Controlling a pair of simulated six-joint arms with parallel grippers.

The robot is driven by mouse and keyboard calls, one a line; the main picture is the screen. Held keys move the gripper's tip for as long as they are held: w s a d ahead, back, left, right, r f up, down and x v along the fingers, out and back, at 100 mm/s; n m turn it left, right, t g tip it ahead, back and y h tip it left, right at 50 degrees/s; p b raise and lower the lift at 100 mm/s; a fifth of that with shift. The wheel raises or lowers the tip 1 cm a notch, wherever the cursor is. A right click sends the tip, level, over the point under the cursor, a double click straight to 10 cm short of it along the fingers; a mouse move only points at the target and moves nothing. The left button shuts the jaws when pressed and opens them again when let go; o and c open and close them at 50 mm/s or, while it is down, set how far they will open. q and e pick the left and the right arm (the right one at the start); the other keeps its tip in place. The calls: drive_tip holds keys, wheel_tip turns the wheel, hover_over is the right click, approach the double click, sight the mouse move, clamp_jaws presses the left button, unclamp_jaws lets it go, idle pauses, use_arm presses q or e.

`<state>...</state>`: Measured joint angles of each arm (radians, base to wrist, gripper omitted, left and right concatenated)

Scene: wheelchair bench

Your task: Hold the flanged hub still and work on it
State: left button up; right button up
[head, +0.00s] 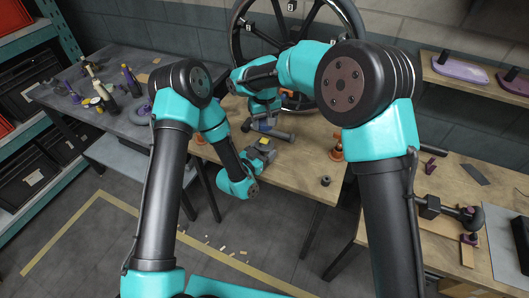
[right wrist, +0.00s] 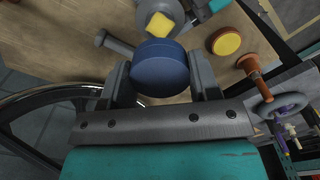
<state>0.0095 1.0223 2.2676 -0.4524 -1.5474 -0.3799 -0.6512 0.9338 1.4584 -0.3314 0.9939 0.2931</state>
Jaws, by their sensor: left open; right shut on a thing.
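My right gripper (right wrist: 160,82) is shut on a dark blue cylinder (right wrist: 160,70), one finger on each side of it. In the head view this gripper (head: 264,122) is over the middle bench. Just beyond the cylinder is a grey round piece (right wrist: 135,15) with a yellow block (right wrist: 159,26) at it. This may be the flanged hub; I cannot tell whether the blue cylinder is joined to it. My left gripper (head: 267,144) is open just below, close to the held piece. Its fingertips are partly hidden in the head view.
A large spoked wheel (head: 235,40) stands behind the bench. An orange spindle-like part (head: 337,148) and a small dark ring (head: 326,181) are at right on the bench. A yellow-faced disc (right wrist: 227,41) lies nearby. The bench front (head: 290,181) is clear.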

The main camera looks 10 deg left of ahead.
sight(264, 141)
use_arm(q)
drive_tip(key=shift+c, duration=0.3)
clamp_jaws()
use_arm(e)
drive_tip(key=shift+f, duration=2.5)
drive_tip(key=shift+f, duration=0.9)
drive_tip(key=shift+f, duration=0.55)
